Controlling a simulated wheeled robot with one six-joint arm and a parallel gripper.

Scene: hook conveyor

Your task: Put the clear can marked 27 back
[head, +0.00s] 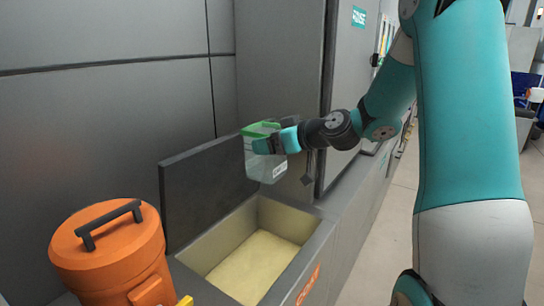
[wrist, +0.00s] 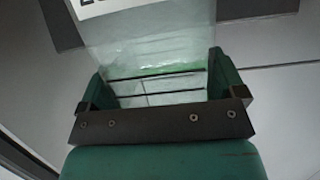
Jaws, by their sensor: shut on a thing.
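A clear can (head: 266,165) with a green rim is held in the air in the head view, above and behind an open bin. My gripper (head: 272,143) is shut on it near its top. In the wrist view my gripper (wrist: 158,92) has a finger on each side of the clear can (wrist: 150,45). A white label with dark print shows at the top edge there, cut off, so I cannot read its number. The can looks close to upright, slightly tilted.
The open bin (head: 218,248) has a pale yellowish floor and a raised dark lid (head: 215,178) behind it. An orange canister (head: 108,258) with a dark handle stands at its left. A grey cabinet (head: 280,75) with a "RINSE" sign rises behind. Open floor lies at the right.

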